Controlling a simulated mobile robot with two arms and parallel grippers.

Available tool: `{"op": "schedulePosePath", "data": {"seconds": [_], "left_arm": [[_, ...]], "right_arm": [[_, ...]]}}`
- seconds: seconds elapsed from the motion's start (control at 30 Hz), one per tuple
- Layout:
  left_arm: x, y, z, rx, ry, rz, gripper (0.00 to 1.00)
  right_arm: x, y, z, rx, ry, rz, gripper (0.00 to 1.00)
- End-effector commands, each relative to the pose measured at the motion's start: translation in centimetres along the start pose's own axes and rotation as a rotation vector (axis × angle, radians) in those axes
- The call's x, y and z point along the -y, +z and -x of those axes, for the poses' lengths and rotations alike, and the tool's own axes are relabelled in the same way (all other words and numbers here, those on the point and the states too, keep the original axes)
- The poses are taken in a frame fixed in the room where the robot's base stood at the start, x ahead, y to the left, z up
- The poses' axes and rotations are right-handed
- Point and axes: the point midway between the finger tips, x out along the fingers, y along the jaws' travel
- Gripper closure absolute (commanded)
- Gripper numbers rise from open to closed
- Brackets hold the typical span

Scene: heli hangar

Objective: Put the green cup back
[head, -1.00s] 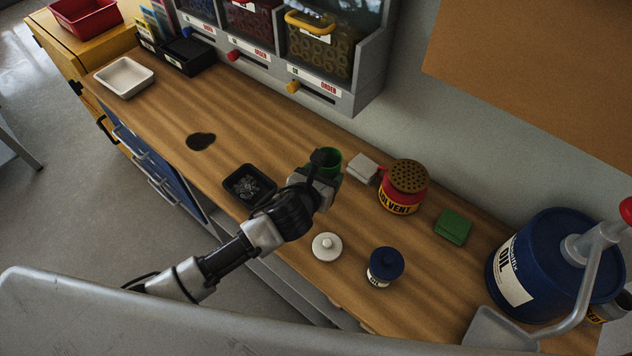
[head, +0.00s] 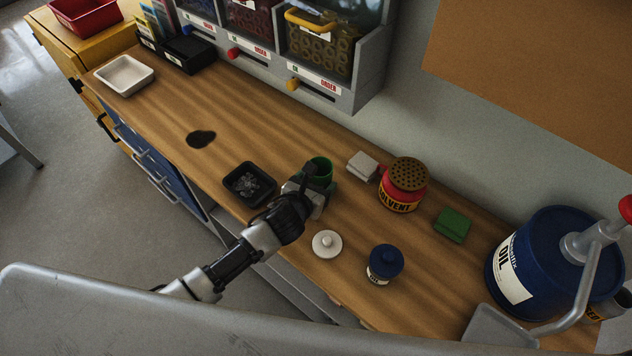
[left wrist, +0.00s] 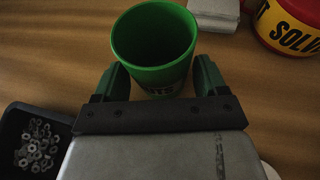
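The green cup (head: 321,168) is upright and open at the top, near the middle of the wooden bench. In the left wrist view the cup (left wrist: 150,75) stands between the fingers of my left gripper (left wrist: 158,80), one finger against each side. Part of a label ending in "TS" shows low on its wall. My left gripper (head: 318,180) appears shut on the cup from the near side and hides its lower part. I cannot tell whether its base touches the bench. My right gripper is not in view.
A black tray of metal parts (head: 236,194) lies just left of the gripper. A grey block (head: 362,165) and a red solvent can (head: 400,200) stand to the right. A white lidded pot (head: 326,245) and a blue-capped jar (head: 384,266) are nearer. A dark stain (head: 200,139) marks clear bench further left.

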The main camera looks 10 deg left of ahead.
Motion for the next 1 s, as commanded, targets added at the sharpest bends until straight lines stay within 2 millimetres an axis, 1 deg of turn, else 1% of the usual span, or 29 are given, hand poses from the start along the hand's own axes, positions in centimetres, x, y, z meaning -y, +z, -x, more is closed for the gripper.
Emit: {"op": "schedulePosePath", "data": {"seconds": [0.03, 0.07, 0.1, 0.37, 0.4, 0.47, 0.57, 0.9, 1.0], "left_arm": [[0.0, 0.0, 0.0, 0.0, 0.0, 0.0, 0.2], [0.0, 0.0, 0.0, 0.0, 0.0, 0.0, 0.15], [0.0, 0.0, 0.0, 0.0, 0.0, 0.0, 0.13], [0.0, 0.2, 0.1, 0.0, 0.0, 0.0, 0.13], [0.0, 0.4, 0.2, 0.001, 0.0, 0.0, 0.13], [0.0, 0.3, 0.6, 0.0, 0.0, -0.002, 0.13], [0.0, 0.2, 1.9, 0.0, 0.0, -0.003, 0.13], [0.0, 0.1, 8.7, 0.0, -0.002, -0.002, 0.13], [0.0, 0.1, 10.3, -0.001, -0.001, -0.002, 0.13]], "right_arm": [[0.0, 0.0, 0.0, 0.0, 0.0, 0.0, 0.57], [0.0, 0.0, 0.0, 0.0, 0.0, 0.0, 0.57], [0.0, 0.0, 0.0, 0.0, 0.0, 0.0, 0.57], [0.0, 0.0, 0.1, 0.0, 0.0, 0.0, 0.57], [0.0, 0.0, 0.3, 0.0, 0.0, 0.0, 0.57], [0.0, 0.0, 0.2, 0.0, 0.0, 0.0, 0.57], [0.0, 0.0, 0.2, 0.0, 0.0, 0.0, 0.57], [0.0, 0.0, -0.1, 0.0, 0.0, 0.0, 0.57], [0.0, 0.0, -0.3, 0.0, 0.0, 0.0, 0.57]]}}
